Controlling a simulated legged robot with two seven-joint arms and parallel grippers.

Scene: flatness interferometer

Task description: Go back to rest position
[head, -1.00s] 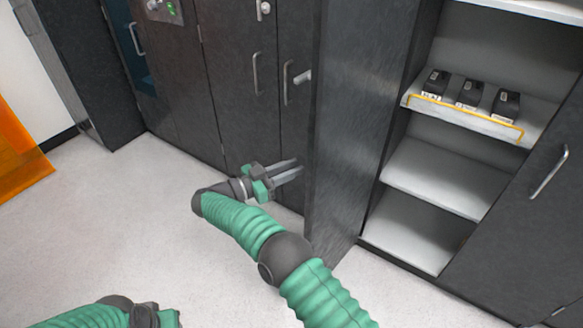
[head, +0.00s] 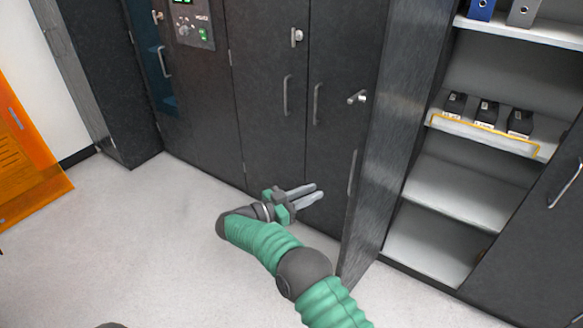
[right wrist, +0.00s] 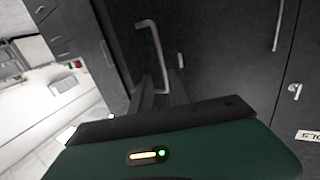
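My right gripper (head: 306,195), at the end of my green and dark grey arm, is in the middle of the head view. Its two pale fingers point right, with a narrow gap between them and nothing held. It is in front of the dark cabinet doors, left of the open door (head: 385,150), and does not appear to touch them. In the right wrist view the dark fingers (right wrist: 160,92) stand apart near a door handle (right wrist: 153,50). My left gripper is out of view; only a dark bit of my body shows at the bottom edge.
Behind the open door, an open cabinet has white shelves (head: 455,190) with three black boxes (head: 487,112) on one and binders (head: 523,12) above. An orange panel (head: 30,150) stands at the left. The pale floor (head: 130,240) at left and centre is clear.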

